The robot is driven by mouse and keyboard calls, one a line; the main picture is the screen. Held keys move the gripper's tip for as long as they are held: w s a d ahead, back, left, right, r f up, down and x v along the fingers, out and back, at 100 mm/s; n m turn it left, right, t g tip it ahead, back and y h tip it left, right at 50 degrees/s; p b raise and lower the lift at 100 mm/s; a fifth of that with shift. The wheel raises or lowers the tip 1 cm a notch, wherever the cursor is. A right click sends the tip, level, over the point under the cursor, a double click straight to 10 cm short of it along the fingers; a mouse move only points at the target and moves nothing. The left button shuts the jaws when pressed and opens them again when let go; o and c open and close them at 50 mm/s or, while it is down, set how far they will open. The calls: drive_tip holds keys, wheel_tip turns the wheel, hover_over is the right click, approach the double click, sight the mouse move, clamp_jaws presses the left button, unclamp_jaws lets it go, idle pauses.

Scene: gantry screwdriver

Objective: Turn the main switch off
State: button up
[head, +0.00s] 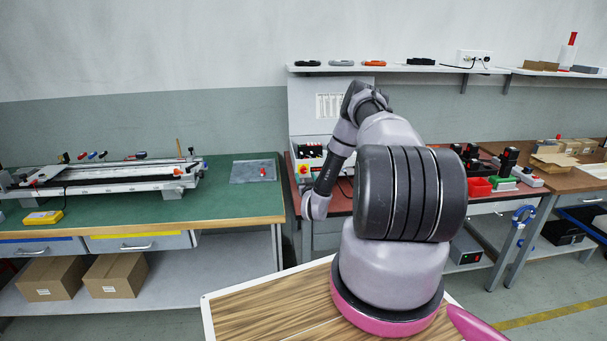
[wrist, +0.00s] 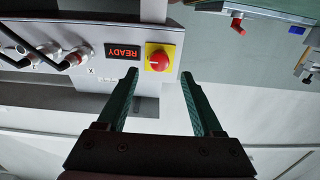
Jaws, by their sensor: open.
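The main switch (wrist: 158,60) is a red round knob on a yellow plate, set on a grey control panel (wrist: 95,18). In the wrist view it sits just beyond my fingertips, between their lines and nearer the upper middle. It also shows small in the head view (head: 304,170), at the left of the red bench. My gripper (wrist: 159,78) is open, with two dark green fingers apart and nothing between them. The fingertips appear short of the knob, not around it.
The green bench (head: 225,200) holds a long rail fixture (head: 105,175). A shelf (head: 400,69) runs above. Red bins (head: 478,187) stand on the right bench.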

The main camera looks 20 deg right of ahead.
sight(304, 171)
drive_tip(key=shift+x, duration=2.25)
clamp_jaws()
